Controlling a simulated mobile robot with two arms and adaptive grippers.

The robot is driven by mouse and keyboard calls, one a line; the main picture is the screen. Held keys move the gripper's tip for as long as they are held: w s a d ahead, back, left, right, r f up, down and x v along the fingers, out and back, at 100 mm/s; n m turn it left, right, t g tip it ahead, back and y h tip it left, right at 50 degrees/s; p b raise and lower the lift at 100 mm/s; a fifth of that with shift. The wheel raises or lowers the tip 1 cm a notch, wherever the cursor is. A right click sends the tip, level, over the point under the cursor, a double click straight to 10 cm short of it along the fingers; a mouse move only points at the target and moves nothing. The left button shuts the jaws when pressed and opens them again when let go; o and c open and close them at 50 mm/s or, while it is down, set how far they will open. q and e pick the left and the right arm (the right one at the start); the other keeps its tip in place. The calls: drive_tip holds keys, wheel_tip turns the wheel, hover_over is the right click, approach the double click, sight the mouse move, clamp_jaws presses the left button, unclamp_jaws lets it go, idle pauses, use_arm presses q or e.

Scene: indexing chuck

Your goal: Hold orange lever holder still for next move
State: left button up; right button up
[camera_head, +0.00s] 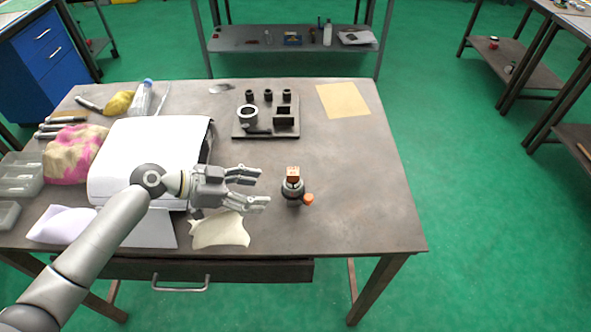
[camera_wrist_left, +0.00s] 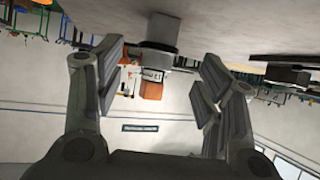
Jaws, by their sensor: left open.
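The dark round chuck (camera_head: 292,191) stands upright on the table right of centre, with an orange-brown block (camera_head: 293,173) on top. A small orange lever end (camera_head: 308,199) sticks out at its lower right. My left gripper (camera_head: 264,188) is open, fingers pointing right at the chuck, with a small gap left of it. In the left wrist view, which is upside down, the grey chuck base (camera_wrist_left: 162,32) and the orange block (camera_wrist_left: 152,88) show between the spread fingers (camera_wrist_left: 160,78). Nothing is held. The lever cannot be made out clearly there. My right gripper is not in view.
A dark fixture plate (camera_head: 266,131) with several holders stands at the back of the table (camera_head: 350,215). A tan sheet (camera_head: 343,99) lies at the back right. A white box (camera_head: 150,150) and a cream cloth (camera_head: 221,230) lie near my left arm. The table right of the chuck is clear.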

sight(289, 192)
use_arm(q)
drive_tip(key=shift+w+r, duration=0.1)
drive_tip(key=shift+w, duration=0.25)
drive_tip(key=shift+s+d, duration=0.15)
drive_tip(key=shift+d, duration=0.6)
drive_tip(key=x, duration=0.2)
drive_tip(key=shift+d+f, duration=0.2)
drive_tip(key=shift+d, duration=0.05)
drive_tip(key=b+x, duration=0.2)
drive_tip(key=x, duration=0.2)
drive_tip(key=shift+d+f, duration=0.15)
drive_tip(key=shift+f, duration=0.2)
drive_tip(key=shift+w+d+f, duration=0.15)
drive_tip(key=shift+w+d, duration=0.05)
drive_tip(key=shift+w, duration=0.05)
drive_tip(key=shift+d+b, duration=0.2)
drive_tip(key=shift+b, duration=0.15)
drive_tip(key=shift+d, duration=0.1)
drive_tip(key=c, duration=0.8)
drive_tip(key=shift+o, duration=0.4)
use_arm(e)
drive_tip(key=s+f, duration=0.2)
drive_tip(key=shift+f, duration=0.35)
use_arm(q)
drive_tip(key=c, duration=0.4)
